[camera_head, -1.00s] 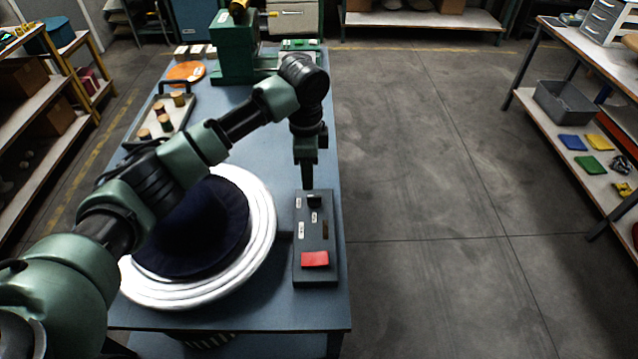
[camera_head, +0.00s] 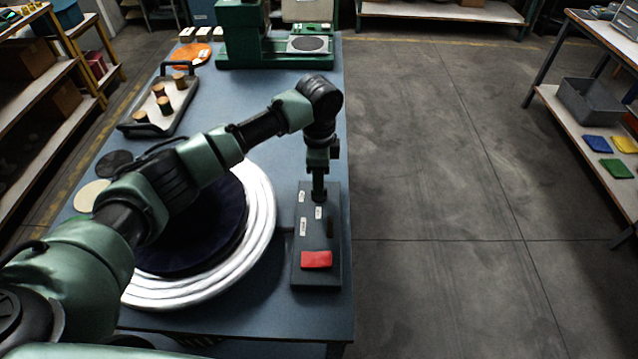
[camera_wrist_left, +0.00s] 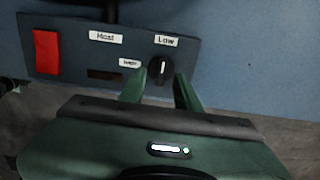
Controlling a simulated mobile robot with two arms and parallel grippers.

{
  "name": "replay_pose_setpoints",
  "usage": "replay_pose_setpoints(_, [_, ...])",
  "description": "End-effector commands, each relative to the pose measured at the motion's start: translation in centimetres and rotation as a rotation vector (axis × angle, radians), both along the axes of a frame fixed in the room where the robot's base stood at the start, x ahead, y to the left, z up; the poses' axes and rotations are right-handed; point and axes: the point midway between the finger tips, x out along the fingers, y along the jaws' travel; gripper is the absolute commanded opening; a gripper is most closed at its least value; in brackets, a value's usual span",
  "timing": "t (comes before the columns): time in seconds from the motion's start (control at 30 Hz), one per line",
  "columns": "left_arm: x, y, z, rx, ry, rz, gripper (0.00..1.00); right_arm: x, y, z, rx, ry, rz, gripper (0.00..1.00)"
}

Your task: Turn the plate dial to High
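The control panel (camera_head: 330,268) is a dark grey slab on the blue table, right of the round hat plate. In the left wrist view, the panel (camera_wrist_left: 60,82) carries a black round dial (camera_wrist_left: 161,69) with a white mark, which points up toward the "Low" label (camera_wrist_left: 166,41). My left gripper (camera_wrist_left: 161,76) is open, its two green fingertips apart at the near edge of the dial, one on each side. I cannot tell whether they touch it. In the head view, my left gripper (camera_head: 319,196) points down over the panel's far half and hides the dial. My right gripper is not in view.
A red block (camera_head: 316,259) sits at the panel's near end. The white-rimmed plate (camera_head: 262,225) with dark fabric is left of it, partly behind my arm. A tray (camera_head: 180,115) with several wooden pieces and a green press (camera_head: 243,40) stand farther back. Floor on the right is clear.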

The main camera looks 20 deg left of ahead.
Motion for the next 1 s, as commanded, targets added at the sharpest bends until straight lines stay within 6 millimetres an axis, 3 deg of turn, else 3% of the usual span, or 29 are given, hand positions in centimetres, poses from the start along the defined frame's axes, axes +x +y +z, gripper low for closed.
replay_pose_setpoints(0.2, [0.0, 0.0, -2.2, 0.0, 0.001, 0.0, 0.33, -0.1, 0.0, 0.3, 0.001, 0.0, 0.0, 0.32])
replay_pose_setpoints(0.5, [0.0, 0.0, -2.6, -0.001, -0.001, 0.0, 0.33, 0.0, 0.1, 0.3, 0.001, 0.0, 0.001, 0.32])
replay_pose_setpoints(0.63, [0.0, 0.0, -2.6, -0.001, -0.001, 0.0, 0.0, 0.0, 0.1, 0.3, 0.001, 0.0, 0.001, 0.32])
replay_pose_setpoints(1.0, [0.0, 0.0, -2.4, -0.001, -0.001, 0.024, 0.0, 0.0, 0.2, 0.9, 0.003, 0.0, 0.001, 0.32])
